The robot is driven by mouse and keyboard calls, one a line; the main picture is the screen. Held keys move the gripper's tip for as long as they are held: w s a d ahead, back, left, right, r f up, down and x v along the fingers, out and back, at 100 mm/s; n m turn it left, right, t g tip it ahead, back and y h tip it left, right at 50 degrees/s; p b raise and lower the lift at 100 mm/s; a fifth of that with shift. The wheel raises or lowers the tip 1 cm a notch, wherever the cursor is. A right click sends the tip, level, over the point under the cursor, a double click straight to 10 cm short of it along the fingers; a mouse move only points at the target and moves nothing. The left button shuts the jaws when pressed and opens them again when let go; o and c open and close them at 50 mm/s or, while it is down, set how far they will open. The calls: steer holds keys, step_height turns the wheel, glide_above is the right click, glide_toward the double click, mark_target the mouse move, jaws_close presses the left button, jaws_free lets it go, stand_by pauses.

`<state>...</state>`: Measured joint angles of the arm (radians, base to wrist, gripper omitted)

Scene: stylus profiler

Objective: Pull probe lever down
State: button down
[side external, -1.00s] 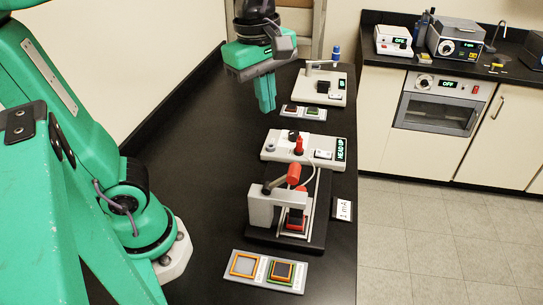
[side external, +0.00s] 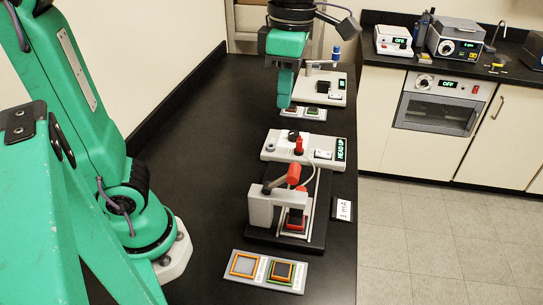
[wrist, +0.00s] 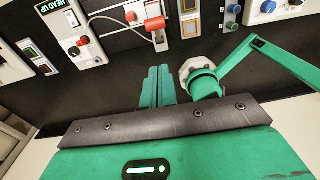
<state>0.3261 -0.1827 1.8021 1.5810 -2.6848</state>
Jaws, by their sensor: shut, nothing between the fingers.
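The probe lever (side external: 293,174) has a red cylindrical handle on a dark arm. It is raised and tilted above the grey bracket of the probe stand (side external: 261,209), which sits on a black base. A small red and black block (side external: 296,220) sits under it. The lever's red handle also shows at the top of the wrist view (wrist: 155,23). My gripper (side external: 284,104) hangs above the bench, behind the box reading HEAD UP, pointing down. Its green fingers (wrist: 157,72) are together and empty, well apart from the lever.
The white HEAD UP box (side external: 283,151) with a red knob stands just behind the probe stand. A tray with two framed squares (side external: 263,271) lies in front. A smaller tray (side external: 303,113) and another device (side external: 324,88) are behind.

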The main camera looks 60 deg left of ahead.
glide_above(295, 169)
steer(key=s+a, duration=0.2)
step_height(295, 169, down, 10)
steer(key=shift+w+d+f, duration=0.15)
steer(key=shift+f, duration=0.35)
steer(key=shift+w+d+f, duration=0.1)
steer(key=shift+f, duration=0.35)
steer(key=shift+w+d+f, duration=0.2)
steer(key=shift+f, duration=0.2)
steer(key=shift+w+d+f, duration=0.15)
steer(key=shift+f, duration=0.2)
steer(key=shift+w+d+f+g, duration=0.25)
steer(key=shift+w+d+g, duration=0.15)
steer(key=shift+g, duration=0.1)
steer(key=shift+w+d+f+y, duration=0.15)
steer(key=shift+y, duration=0.15)
steer(key=shift+w+d+f, duration=0.7)
steer(key=shift+f, duration=0.15)
steer(key=shift+w+d+f, duration=0.25)
steer(key=shift+f, duration=0.35)
steer(key=shift+w+d+f, duration=0.3)
steer(key=shift+f, duration=0.35)
steer(key=shift+w+d+f, duration=0.25)
steer(key=shift+f, duration=0.35)
